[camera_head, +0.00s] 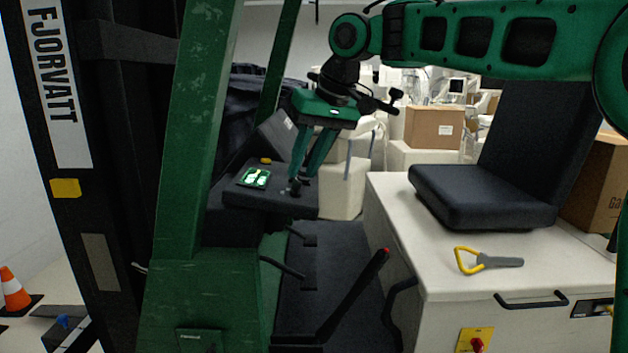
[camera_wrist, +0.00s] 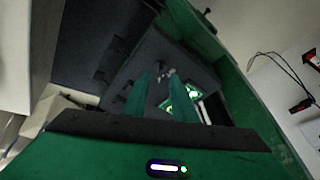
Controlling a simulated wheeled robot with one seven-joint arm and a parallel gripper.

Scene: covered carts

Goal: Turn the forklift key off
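The forklift's dark dashboard (camera_head: 232,194) stands left of centre in the head view, with a lit green and white display (camera_head: 255,177) on it. My gripper (camera_head: 298,180) reaches down to the dashboard's right part, just right of the display. A small dark and metallic piece, seemingly the key (camera_wrist: 165,74), shows by the fingertips in the wrist view. My gripper's two green fingers (camera_wrist: 161,78) are apart there, with the piece near the gap between their tips. Whether they touch it, and which way the key is turned, I cannot tell.
A green forklift post (camera_head: 195,130) rises left of the dashboard. A black lever with a red tip (camera_head: 386,252) stands below right. The black seat (camera_head: 480,195) and a yellow-and-grey handled tool (camera_head: 490,261) are on the white body at right. Cardboard boxes (camera_head: 434,127) are behind.

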